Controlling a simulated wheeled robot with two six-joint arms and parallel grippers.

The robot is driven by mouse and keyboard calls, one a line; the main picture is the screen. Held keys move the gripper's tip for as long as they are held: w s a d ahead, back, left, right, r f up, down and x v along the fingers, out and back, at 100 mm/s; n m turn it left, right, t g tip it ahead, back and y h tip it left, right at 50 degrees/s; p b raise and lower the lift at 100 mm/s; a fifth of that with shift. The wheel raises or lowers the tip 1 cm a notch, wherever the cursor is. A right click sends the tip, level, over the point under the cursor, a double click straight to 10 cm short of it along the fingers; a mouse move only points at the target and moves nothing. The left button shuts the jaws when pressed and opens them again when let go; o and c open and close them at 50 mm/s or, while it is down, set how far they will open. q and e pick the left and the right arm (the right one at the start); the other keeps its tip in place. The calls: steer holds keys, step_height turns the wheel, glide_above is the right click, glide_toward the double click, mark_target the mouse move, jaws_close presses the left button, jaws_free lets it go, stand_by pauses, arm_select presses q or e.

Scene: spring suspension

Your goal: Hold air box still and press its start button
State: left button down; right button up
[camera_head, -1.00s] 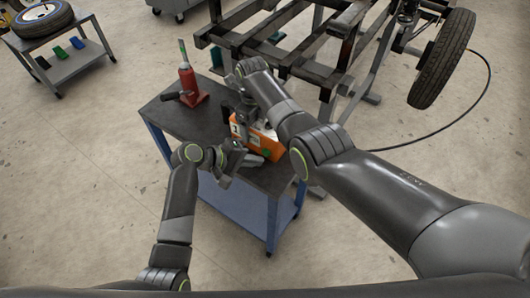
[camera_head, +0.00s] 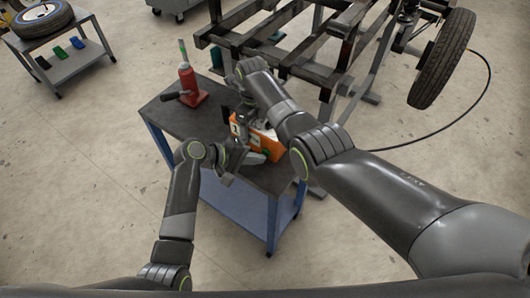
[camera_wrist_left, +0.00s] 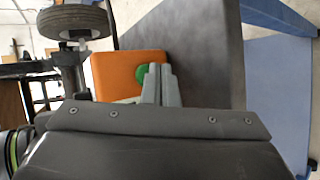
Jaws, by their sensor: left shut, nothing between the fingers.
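The air box is an orange box (camera_head: 270,145) with white patches, standing on the dark top of a blue cart. Its green button (camera_wrist_left: 141,76) shows on the orange face in the left wrist view, partly covered by my left fingertips. My left gripper (camera_head: 258,158) is shut and empty, its tips right at the button; I cannot tell whether they touch it. It also shows in the left wrist view (camera_wrist_left: 161,84). My right gripper (camera_head: 243,118) reaches down onto the far top side of the box; its fingers are mostly hidden, so its grip is unclear.
The cart (camera_head: 172,122) also carries a red jack (camera_head: 190,88) at its far left. A dark metal frame (camera_head: 290,50) with a wheel (camera_head: 442,58) stands behind. A grey cart (camera_head: 75,65) with a tire stands far left.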

arm_select(q)
steer(key=shift+w+d, duration=0.3)
steer(key=shift+w, duration=0.15)
stand_by(0.6)
arm_select(e)
steer(key=shift+a, duration=0.1)
arm_select(q)
steer(key=shift+s+a, duration=0.55)
steer(key=shift+s, duration=0.25)
steer(key=shift+s+a, duration=0.75)
steer(key=shift+s, duration=0.3)
steer(key=shift+s+a, duration=0.75)
steer(key=shift+s, duration=0.25)
arm_select(e)
steer(key=o, duration=1.2)
